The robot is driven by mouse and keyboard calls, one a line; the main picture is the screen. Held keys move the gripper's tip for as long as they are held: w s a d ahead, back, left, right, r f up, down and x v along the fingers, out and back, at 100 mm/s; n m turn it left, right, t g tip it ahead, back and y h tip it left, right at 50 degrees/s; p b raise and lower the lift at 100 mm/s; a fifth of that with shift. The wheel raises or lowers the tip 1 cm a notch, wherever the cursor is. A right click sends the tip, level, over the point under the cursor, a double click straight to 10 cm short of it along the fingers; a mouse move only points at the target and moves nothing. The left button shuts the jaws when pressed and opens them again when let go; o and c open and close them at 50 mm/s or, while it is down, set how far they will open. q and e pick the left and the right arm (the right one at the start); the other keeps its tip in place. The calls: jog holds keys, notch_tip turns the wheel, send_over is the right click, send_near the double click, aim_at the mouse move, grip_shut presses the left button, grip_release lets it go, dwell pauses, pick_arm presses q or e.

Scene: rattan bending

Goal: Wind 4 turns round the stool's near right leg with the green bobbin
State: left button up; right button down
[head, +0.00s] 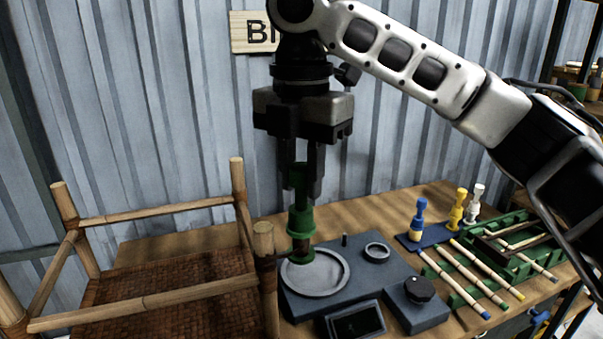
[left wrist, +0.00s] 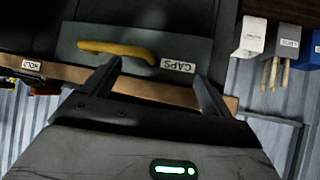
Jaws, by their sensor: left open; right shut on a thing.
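My right gripper (head: 301,190) points down and is shut on the green bobbin (head: 301,222). The bobbin is upright, with brown material showing near its lower end. It is in the air, just right of the stool's near right leg (head: 264,243) and in front of or over the round grey plate; the exact gap to the leg I cannot tell. No clear turn of winding shows on that leg. The stool (head: 150,300) stands at the left with a woven brown panel and light rails. My left gripper (left wrist: 157,88) shows only in the left wrist view, open with nothing between its fingers.
A grey fixture with a round plate (head: 315,273), a knob (head: 419,290) and a dark screen (head: 358,322) is right of the stool. A CAPS drawer with yellow handle (left wrist: 118,50) faces my left gripper.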

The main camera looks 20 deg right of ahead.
jog(key=shift+r, duration=5.45)
